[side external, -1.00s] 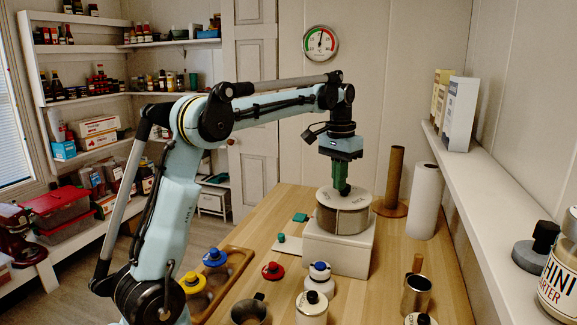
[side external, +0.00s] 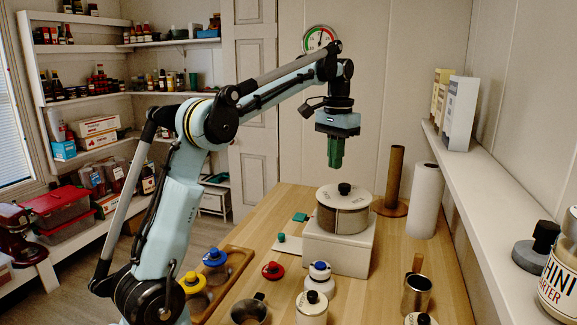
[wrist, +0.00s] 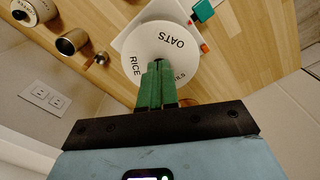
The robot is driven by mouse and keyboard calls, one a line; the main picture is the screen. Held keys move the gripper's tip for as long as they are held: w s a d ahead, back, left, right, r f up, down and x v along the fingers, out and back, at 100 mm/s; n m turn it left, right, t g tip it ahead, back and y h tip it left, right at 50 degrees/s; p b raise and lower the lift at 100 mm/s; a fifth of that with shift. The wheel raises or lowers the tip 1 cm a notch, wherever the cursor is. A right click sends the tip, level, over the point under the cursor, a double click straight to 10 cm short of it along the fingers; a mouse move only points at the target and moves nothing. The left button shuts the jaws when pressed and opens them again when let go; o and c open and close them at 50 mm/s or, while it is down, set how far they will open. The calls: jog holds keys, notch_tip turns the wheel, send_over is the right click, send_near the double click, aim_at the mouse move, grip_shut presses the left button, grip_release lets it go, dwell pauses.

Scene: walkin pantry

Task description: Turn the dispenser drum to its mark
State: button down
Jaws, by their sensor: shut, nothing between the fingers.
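The dispenser drum (side external: 343,219) is a round body with a pale lid and a black knob (side external: 344,188) on top. It stands on a white block (side external: 340,249) on the wooden table. In the wrist view the lid (wrist: 158,48) shows the words OATS and RICE and a third label partly hidden by my fingers. An orange piece (wrist: 204,48) shows beside the lid there. My gripper (side external: 336,166) has green fingers, shut and empty, pointing down above the knob and apart from it. In the wrist view the fingers (wrist: 157,68) cover the knob.
A paper roll (side external: 424,201) and a brown tube on a round base (side external: 393,178) stand behind the drum to the right. A metal cup (side external: 416,294), white canisters and a red-topped lid (side external: 272,270) are in front. A wall shelf (side external: 480,190) runs along the right.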

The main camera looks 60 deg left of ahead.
aim_at(335, 198)
jog(key=shift+w+d+f, duration=0.15)
jog(key=shift+d+f, duration=0.05)
jog(key=shift+f, duration=0.85)
jog(key=shift+w+d+f, duration=0.15)
jog(key=shift+f, duration=0.85)
jog(key=shift+w+d+f, duration=0.15)
jog(key=shift+d+f, duration=0.05)
jog(key=shift+f, duration=0.85)
jog(key=shift+w+r, duration=0.1)
jog(key=shift+w, duration=0.05)
jog(key=shift+a, duration=0.4)
jog(key=shift+s+d, duration=0.1)
jog(key=shift+s, duration=0.4)
notch_tip(335, 198, up, 6)
jog(key=shift+s+d, duration=0.1)
